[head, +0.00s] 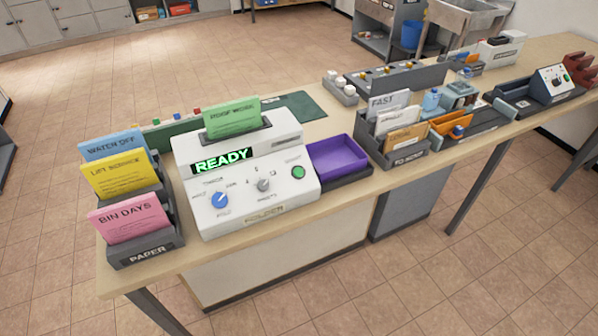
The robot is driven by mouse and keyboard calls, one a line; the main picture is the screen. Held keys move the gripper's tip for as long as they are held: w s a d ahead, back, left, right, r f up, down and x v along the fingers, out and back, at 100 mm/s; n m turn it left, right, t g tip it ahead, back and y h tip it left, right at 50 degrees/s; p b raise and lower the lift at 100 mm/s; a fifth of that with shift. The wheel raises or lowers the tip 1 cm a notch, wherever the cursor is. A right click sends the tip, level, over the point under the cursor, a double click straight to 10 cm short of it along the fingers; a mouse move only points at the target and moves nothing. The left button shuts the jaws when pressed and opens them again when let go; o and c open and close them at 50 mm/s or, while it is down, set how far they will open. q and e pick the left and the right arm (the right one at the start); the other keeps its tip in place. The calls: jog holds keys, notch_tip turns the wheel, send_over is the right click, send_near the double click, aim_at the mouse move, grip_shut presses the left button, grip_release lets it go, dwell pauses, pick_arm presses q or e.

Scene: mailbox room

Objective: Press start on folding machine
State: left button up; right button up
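The folding machine (246,202) is a white box on the left part of the counter. Its display (222,161) reads READY in green. A green paper (231,117) stands in the slot on its top. Its front panel has a blue knob (220,200), a grey-white knob (263,185) and a green round button (298,172) at the right; the small label above the button is too small to read for certain. A purple tray (337,154) sits at the machine's right side and looks empty. Neither of my grippers is in view.
A paper rack (147,250) with blue, yellow and pink sheets stands close left of the machine. A dark sorter (405,160) with envelopes stands right of the tray. More devices and a red holder (578,70) are farther right. The floor in front of the counter is clear.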

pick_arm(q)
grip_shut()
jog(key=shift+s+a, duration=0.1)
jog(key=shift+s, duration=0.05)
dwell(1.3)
